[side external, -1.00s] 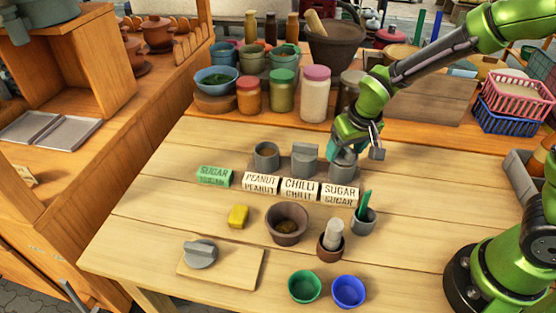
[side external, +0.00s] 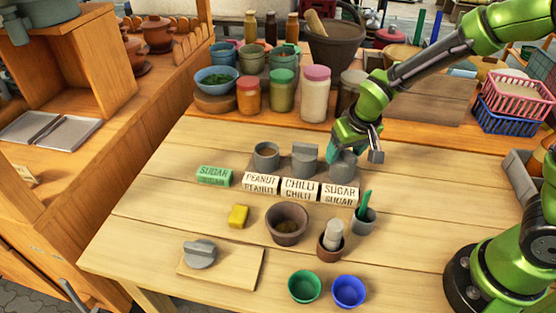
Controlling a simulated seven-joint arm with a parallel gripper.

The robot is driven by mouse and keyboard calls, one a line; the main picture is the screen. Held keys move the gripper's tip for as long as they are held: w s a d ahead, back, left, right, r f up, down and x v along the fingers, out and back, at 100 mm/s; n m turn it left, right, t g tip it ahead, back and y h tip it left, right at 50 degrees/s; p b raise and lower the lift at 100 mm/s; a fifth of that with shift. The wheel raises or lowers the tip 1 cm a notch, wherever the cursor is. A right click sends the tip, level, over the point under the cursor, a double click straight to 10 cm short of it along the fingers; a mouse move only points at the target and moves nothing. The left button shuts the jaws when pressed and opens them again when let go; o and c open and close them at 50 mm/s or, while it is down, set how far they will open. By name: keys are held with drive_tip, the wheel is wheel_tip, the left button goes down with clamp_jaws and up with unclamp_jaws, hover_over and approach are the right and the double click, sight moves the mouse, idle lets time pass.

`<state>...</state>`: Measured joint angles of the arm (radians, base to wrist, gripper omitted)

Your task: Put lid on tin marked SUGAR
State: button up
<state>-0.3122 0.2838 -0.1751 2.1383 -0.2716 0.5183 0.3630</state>
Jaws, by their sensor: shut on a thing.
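The white SUGAR label block (side external: 339,194) stands at the right end of a row of label blocks. A grey tin (side external: 342,171) stands right behind it. My gripper (side external: 358,152) is low over this tin, shut on what looks like a grey lid at the tin's top. The fingers hide most of the lid, and I cannot tell whether it is fully seated. Another grey lid with a bar handle (side external: 200,253) lies on a wooden board (side external: 240,269) at the front left.
A lidded tin (side external: 304,162) stands behind the CHILLI label, and an open tin (side external: 266,156) behind PEANUT. A green SUGAR block (side external: 214,175) is at left. Bowls, a yellow block (side external: 238,216) and cups stand in front. Jars line the back. The table's left part is clear.

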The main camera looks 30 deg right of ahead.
drive_tip(key=o, duration=1.1)
drive_tip(key=shift+o, duration=0.2)
drive_tip(key=shift+r, duration=3.55)
drive_tip(key=shift+r, duration=2.5)
drive_tip(key=c, duration=1.7)
